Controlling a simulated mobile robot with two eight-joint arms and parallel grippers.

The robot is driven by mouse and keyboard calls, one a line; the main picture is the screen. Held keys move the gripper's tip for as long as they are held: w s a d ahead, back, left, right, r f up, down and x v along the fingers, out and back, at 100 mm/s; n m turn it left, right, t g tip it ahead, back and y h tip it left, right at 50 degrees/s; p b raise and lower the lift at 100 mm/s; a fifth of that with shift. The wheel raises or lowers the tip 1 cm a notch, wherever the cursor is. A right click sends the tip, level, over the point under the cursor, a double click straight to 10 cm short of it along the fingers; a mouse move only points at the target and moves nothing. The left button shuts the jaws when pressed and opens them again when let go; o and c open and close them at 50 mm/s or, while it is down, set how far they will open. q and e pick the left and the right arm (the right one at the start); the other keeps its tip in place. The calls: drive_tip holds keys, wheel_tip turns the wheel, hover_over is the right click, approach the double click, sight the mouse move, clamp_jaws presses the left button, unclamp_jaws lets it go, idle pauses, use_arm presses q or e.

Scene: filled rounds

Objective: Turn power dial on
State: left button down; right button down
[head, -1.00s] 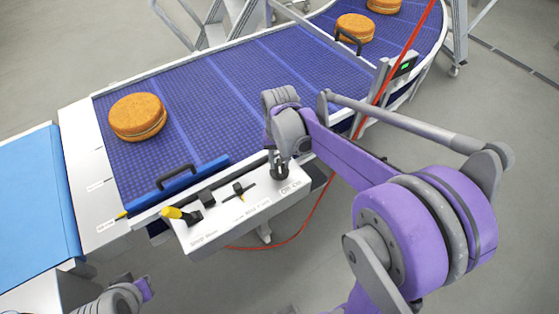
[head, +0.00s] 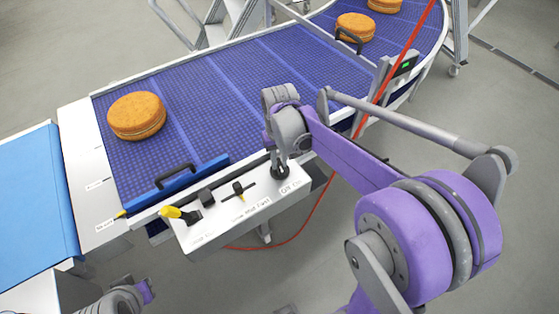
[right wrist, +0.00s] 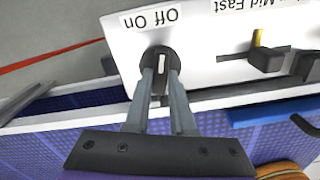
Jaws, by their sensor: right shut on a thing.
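The power dial (right wrist: 160,61) is a round black knob with a white pointer mark, on the white control panel (right wrist: 205,75) beside the Off and On labels. In the right wrist view the mark stands nearly upright, pointing between the labels; I cannot tell a clear setting. In the head view the dial (head: 281,172) is at the panel's right end, partly covered by my right gripper (head: 277,163). The right gripper (right wrist: 161,74) is shut on the dial, one finger on each side. Part of my left arm shows at the bottom left; its gripper is not visible.
The panel also carries a yellow-handled lever (head: 180,216), a black block (head: 206,197) and a slider (head: 239,189). Behind it runs a blue conveyor (head: 230,95) with several orange-brown rounds (head: 136,116). A red cable (head: 325,190) hangs beside and below the panel.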

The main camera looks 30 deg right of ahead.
sight(279, 165)
drive_tip(key=n, duration=0.4)
drive_tip(key=shift+n+b, duration=0.3)
drive_tip(key=shift+b, duration=0.05)
drive_tip(key=shift+a+n+b, duration=0.1)
drive_tip(key=shift+n+b, duration=0.2)
drive_tip(key=shift+n, duration=1.9)
drive_tip(key=c, duration=0.8)
unclamp_jaws()
drive_tip(key=shift+o, duration=0.2)
wheel_tip(279, 165, up, 11)
drive_tip(key=shift+p, duration=0.35)
drive_tip(key=shift+s+f, duration=0.1)
drive_tip(key=shift+f, duration=0.05)
